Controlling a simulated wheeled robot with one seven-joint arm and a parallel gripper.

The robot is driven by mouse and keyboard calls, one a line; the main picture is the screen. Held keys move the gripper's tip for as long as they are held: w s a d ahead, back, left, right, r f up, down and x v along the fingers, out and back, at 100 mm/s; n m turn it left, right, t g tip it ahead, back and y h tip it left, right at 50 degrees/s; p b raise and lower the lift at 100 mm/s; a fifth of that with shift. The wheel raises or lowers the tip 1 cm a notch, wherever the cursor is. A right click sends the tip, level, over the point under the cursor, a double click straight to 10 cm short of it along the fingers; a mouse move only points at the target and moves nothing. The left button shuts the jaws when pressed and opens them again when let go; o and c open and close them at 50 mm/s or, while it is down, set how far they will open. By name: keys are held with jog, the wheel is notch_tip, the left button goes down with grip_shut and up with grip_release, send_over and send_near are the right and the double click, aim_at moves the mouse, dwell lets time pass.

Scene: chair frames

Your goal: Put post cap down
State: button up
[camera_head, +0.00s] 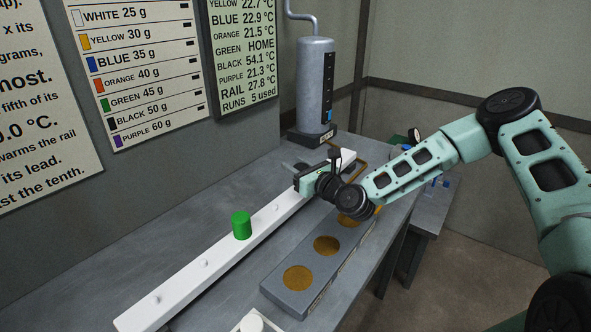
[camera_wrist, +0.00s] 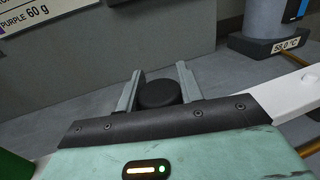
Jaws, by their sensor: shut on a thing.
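My gripper (camera_head: 303,169) is behind the far part of the white rail (camera_head: 178,283), seen from the head camera. In the wrist view its two grey fingers (camera_wrist: 159,88) are shut on a round black post cap (camera_wrist: 159,95). The cap is over the grey table between the rail and the back wall; I cannot tell whether it touches the table. In the head view the cap is mostly hidden by my gripper. A green cap (camera_head: 242,225) stands on the rail, and it shows at the left edge of the wrist view (camera_wrist: 14,168).
A grey block (camera_head: 274,283) with round gold pads lies in front of the rail. A grey cylinder (camera_head: 315,85) with a temperature display stands at the back. Small pegs (camera_head: 206,263) rise from the rail. Bare table (camera_head: 130,248) lies left of the rail.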

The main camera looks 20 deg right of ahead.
jog(key=shift+f, duration=0.65)
jog(key=shift+f, duration=0.15)
jog(key=o, duration=1)
